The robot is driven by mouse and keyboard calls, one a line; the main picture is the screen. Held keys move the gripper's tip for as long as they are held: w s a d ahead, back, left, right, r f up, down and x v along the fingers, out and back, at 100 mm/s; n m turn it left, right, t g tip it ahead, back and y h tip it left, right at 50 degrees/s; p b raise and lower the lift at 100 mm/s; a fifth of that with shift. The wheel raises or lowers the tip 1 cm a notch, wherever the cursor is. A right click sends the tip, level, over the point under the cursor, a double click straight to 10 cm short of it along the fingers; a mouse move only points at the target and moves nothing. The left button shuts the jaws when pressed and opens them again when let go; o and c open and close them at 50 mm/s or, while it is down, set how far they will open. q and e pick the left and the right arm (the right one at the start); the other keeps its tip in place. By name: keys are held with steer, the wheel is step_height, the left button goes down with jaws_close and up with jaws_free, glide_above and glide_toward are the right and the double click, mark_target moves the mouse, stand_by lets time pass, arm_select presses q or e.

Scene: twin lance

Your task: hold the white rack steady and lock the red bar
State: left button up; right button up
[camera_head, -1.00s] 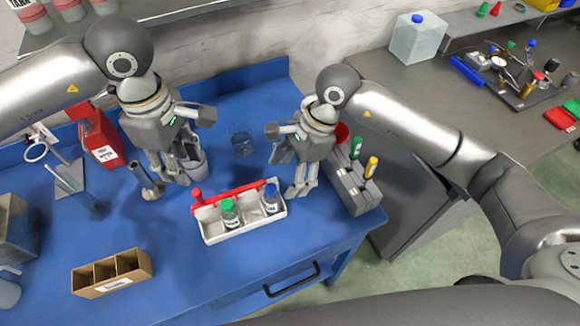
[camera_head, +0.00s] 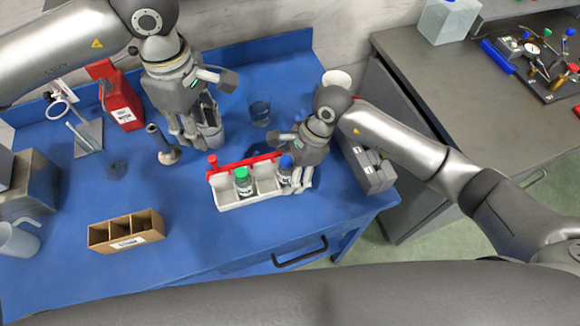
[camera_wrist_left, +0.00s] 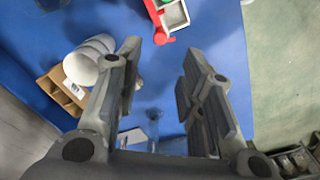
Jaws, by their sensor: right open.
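The white rack (camera_head: 238,200) lies near the table's front edge, holding a green-capped bottle (camera_head: 243,183) and a blue-capped bottle (camera_head: 285,171). The red bar (camera_head: 236,167) runs along its back side, with an upright red knob at the left end. My right gripper (camera_head: 299,183) is open at the rack's right end, by the blue-capped bottle; contact is unclear. My left gripper (camera_head: 186,142) is behind and left of the rack. In the left wrist view its fingers (camera_wrist_left: 160,58) are apart and empty. The rack (camera_wrist_left: 177,16) and the red bar's end (camera_wrist_left: 161,37) show beyond them.
A brown divided box (camera_head: 128,241) stands at front left. A dark metal stand (camera_head: 165,152) and a blue glass (camera_head: 260,113) are near the left gripper. A grey block (camera_head: 370,170) is right of the right gripper. Blue table between box and rack is clear.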

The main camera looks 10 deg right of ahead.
steer(key=c, duration=1)
arm_select(q)
jaws_close()
steer(key=s+f+n+g+h, duration=0.1)
steer(key=s+f+g+h, duration=0.5)
steer(key=f+g+h, duration=0.3)
arm_select(e)
steer(key=shift+f, duration=0.1)
arm_select(q)
steer(key=w+a+f+n+t+h, duration=0.1)
steer(key=a+t+h, duration=0.3)
steer(key=a, duration=0.5)
steer(key=w+a+f+n+t+h, duration=0.2)
steer(key=w+a+n+t+h, duration=0.1)
steer(key=a, duration=0.5)
steer(key=w+t+h, duration=0.1)
steer(key=t, duration=0.1)
steer(key=shift+a+t, duration=0.3)
steer(key=shift+a, duration=0.1)
arm_select(e)
steer(key=shift+s, duration=0.1)
arm_select(q)
steer(key=shift+f, duration=0.1)
